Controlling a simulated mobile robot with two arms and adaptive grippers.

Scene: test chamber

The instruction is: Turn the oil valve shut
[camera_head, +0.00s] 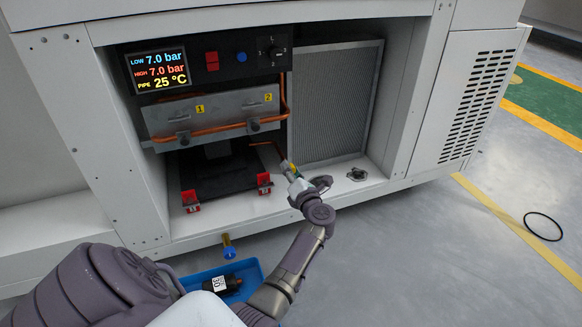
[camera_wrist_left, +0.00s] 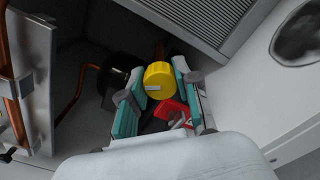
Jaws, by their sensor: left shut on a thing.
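My left gripper (camera_head: 291,170) reaches into the open bay of the white cabinet, low beside the grey filter panel. In the left wrist view, its teal-padded fingers (camera_wrist_left: 157,80) stand on both sides of a round yellow knob (camera_wrist_left: 159,77) and are shut on it. A red part with a white mark (camera_wrist_left: 174,112) sits just below the knob, between the fingers. No label reads clearly, so I cannot tell from the frames how far the valve is turned. My right gripper is not in view.
A display (camera_head: 160,70) reads low 7.0 bar, high 7.0 bar, pipe 25 °C. Copper pipes run along a grey plate (camera_head: 215,115). Red clips (camera_head: 264,184) stand on the bay floor. The filter panel (camera_head: 335,100) is close on the right. A blue tray (camera_head: 250,272) lies below.

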